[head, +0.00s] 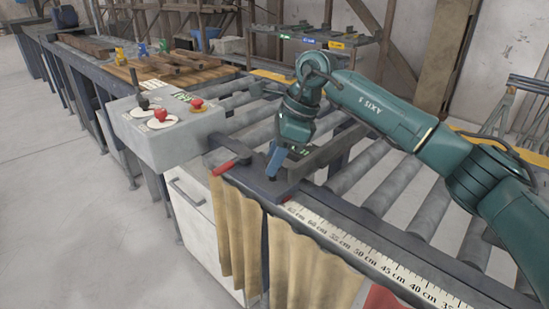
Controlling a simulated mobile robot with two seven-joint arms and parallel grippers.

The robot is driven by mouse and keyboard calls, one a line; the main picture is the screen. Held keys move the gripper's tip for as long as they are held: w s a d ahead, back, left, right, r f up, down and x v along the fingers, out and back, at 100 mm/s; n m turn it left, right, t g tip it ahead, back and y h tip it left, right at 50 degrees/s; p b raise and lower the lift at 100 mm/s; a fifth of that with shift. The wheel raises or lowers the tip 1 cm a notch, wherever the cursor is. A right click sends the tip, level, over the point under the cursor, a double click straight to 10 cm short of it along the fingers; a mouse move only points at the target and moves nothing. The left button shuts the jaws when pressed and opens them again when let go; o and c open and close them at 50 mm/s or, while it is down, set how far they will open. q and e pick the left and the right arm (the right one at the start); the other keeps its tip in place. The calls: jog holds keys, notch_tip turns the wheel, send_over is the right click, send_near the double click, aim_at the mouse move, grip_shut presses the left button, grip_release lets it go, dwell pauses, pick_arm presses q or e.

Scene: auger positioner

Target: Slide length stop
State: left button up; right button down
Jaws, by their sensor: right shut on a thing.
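The length stop (257,184) is a dark grey carriage on the front rail of the roller table, with an arm reaching back over the rollers. A red-handled lever (231,165) sticks out at its left. My right gripper (275,164), on the teal arm from the right, points down at the stop and is shut on part of it. The exact grip spot is small and partly hidden. The measuring scale (350,244) runs along the rail, its numbers falling towards the lower right; the stop sits near the 60s end. My left gripper is out of view.
A grey control box (168,128) with red buttons and a black lever stands just left of the stop. Metal rollers (380,184) lie behind the rail. Tan strip curtains (300,262) hang below it. Wooden boards (165,72) lie further back. The rail right of the stop is clear.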

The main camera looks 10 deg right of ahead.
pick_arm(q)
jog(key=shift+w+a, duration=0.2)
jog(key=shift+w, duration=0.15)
pick_arm(e)
jog(key=shift+w+a, duration=0.3)
jog(key=shift+w, duration=0.05)
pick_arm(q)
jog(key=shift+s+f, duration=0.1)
pick_arm(e)
jog(key=c, duration=1.1)
grip_release()
jog(key=shift+o, duration=0.2)
pick_arm(q)
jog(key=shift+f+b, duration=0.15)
jog(key=shift+b, duration=0.3)
pick_arm(e)
jog(key=v, duration=1.3)
jog(key=shift+r, duration=0.15)
